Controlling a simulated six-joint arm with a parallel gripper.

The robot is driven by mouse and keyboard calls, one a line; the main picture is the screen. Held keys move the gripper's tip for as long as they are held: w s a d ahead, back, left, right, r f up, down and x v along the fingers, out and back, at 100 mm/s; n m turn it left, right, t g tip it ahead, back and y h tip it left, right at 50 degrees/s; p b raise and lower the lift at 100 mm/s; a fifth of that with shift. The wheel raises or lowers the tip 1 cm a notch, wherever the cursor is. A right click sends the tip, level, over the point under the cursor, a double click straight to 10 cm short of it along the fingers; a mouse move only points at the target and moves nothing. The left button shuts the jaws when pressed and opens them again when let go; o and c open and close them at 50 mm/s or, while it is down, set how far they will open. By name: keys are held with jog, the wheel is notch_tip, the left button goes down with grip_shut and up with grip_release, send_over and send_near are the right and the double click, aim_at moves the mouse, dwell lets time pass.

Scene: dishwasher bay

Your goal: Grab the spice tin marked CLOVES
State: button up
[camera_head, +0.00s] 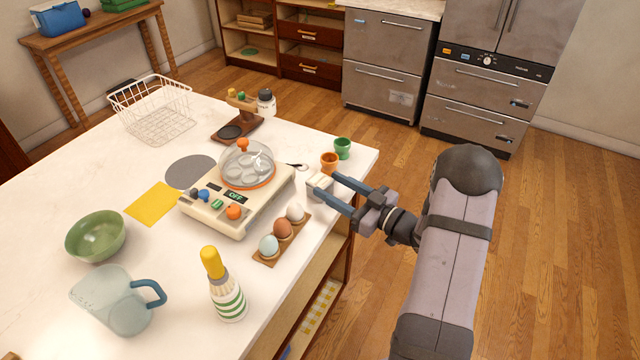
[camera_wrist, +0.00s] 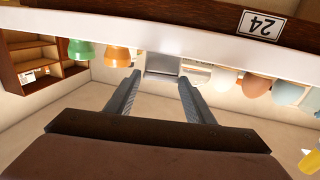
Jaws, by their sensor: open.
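No CLOVES lettering is readable in either view. A small pale box-shaped item (camera_head: 320,186) stands at the counter's right edge, and it shows as a grey-white block (camera_wrist: 162,64) in the wrist view. I cannot tell whether it is the spice tin. My gripper (camera_head: 336,192) is open and low beside the counter edge, its fingers pointing at this item. In the wrist view the fingertips (camera_wrist: 160,77) stand apart, with the block seen between them. Whether they touch it is unclear.
An orange cup (camera_head: 329,162) and green cup (camera_head: 342,148) stand behind the gripper. An egg rack (camera_head: 268,258) with eggs (camera_head: 282,229) and an egg cooker (camera_head: 240,212) are to its left. A black-lidded jar (camera_head: 265,103) stands farther back. A wire basket (camera_head: 155,110) is at back left.

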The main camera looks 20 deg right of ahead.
aim_at(322, 181)
jog(key=shift+p+x, duration=0.35)
jog(key=shift+x, duration=1.15)
jog(key=shift+w+a, duration=0.1)
jog(key=shift+w+a+r+p, duration=0.1)
jog(key=shift+w+a+p, duration=0.1)
jog(key=shift+p, duration=0.1)
jog(key=shift+p+x, duration=0.95)
jog(key=shift+x, duration=1.25)
jog(key=shift+d+f, duration=0.1)
jog(key=shift+f, duration=0.15)
jog(key=c, duration=0.7)
